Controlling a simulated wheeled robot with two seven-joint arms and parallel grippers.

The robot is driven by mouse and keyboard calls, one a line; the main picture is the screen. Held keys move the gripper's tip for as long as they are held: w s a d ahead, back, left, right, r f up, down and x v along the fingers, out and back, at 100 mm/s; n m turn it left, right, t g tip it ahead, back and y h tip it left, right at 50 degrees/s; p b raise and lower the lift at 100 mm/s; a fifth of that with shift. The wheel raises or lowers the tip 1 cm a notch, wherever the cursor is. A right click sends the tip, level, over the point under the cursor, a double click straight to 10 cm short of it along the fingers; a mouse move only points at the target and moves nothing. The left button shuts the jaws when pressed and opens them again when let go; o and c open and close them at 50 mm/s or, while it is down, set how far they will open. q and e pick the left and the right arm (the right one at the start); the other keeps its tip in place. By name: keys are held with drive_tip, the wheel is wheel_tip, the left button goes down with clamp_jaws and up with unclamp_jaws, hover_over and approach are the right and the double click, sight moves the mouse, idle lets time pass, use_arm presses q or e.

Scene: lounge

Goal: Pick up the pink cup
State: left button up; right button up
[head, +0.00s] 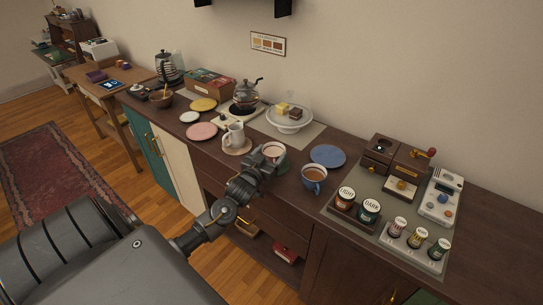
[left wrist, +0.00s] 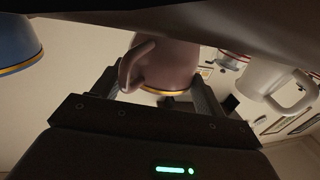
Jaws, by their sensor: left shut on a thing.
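The pink cup (head: 274,151) is at the front of the counter, with a brownish inside showing from above. In the left wrist view the pink cup (left wrist: 168,62) sits between my two fingers, its handle towards the left. My left gripper (head: 262,163) reaches it from the front and hides much of its near side. In the left wrist view my left gripper (left wrist: 155,90) is shut on the cup, one finger on each side. I cannot tell whether the cup's base touches the counter. My right gripper is in neither view.
A blue cup with a brown drink (head: 314,177) stands close right, and a white mug (head: 235,134) stands close left. A blue plate (head: 328,155) and a cake stand (head: 289,123) are behind. Labelled jars (head: 369,210) stand further right. The air above the cup looks clear.

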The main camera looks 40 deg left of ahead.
use_arm(q)
drive_tip(key=shift+r, duration=0.2)
drive_tip(key=shift+r+b, duration=0.4)
drive_tip(key=shift+r, duration=0.65)
drive_tip(key=s+d+r+b, duration=0.1)
drive_tip(key=s+d+r, duration=0.5)
drive_tip(key=s+r, duration=0.4)
drive_tip(key=shift+r+b+v, duration=0.25)
drive_tip(key=shift+b+v, duration=0.1)
drive_tip(key=shift+v, duration=0.8)
drive_tip(key=shift+s, duration=0.1)
